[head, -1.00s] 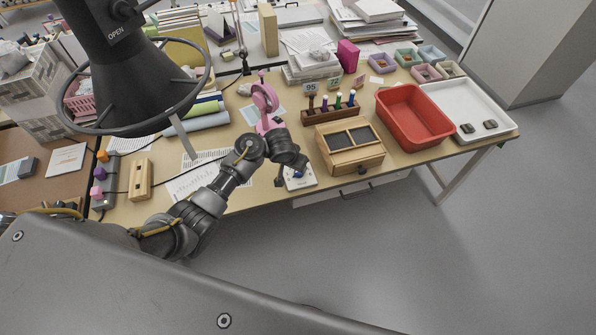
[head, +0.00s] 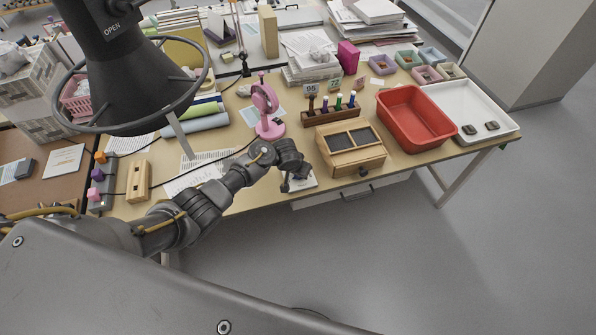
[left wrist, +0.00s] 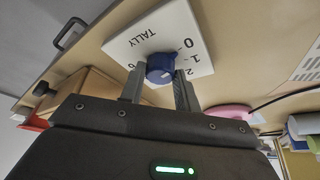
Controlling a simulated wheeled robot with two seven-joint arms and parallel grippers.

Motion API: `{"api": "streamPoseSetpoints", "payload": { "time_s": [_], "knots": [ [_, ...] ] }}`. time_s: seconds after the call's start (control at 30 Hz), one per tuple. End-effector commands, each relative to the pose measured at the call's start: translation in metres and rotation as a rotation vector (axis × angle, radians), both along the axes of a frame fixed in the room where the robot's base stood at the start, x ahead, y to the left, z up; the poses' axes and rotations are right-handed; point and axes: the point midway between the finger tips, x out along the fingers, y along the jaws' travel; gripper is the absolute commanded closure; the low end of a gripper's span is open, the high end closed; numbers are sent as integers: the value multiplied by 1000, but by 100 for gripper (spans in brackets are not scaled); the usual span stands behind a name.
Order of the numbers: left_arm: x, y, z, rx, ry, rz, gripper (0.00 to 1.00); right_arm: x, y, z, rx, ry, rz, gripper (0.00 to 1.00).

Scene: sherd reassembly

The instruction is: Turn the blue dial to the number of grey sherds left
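The blue dial (left wrist: 160,68) sits on a white plate (left wrist: 125,46) marked TALLY, with 0, 1 and 2 readable along one side. In the head view the plate (head: 307,181) is at the table's front edge, mostly hidden by my left gripper (head: 288,186). In the left wrist view my left gripper (left wrist: 159,84) is open, its fingers apart on either side of the dial; I cannot tell whether they touch it. The dial's setting is not clear. Two dark grey sherds (head: 467,129) (head: 491,126) lie on the white tray (head: 455,93). My right gripper is not in view.
A wooden box (head: 348,162) with a dark-topped lid stands right of the plate, then a red tub (head: 414,118). A pink magnifier stand (head: 270,128) and a marker rack (head: 330,119) are behind. A large black lamp shade (head: 140,90) hangs at upper left.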

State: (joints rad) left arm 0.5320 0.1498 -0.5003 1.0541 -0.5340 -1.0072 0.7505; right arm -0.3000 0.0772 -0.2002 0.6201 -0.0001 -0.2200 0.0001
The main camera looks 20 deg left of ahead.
Motion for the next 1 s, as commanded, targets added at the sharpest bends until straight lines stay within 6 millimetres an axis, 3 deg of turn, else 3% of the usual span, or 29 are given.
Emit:
{"api": "streamPoseSetpoints", "payload": {
  "time_s": [0.03, 0.17, 0.57, 1.0],
  "knots": [
    [0, 0, 0, 1, 0, 1, 76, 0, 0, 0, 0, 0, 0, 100],
    [0, 1, 0, 1, 0, 1, 92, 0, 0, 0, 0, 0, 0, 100],
    [1, 2, 1, 1, 1, -91, 92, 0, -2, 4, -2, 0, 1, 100],
    [3, 4, -1, 1, 1, -471, 92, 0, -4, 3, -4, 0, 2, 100]
  ]
}}
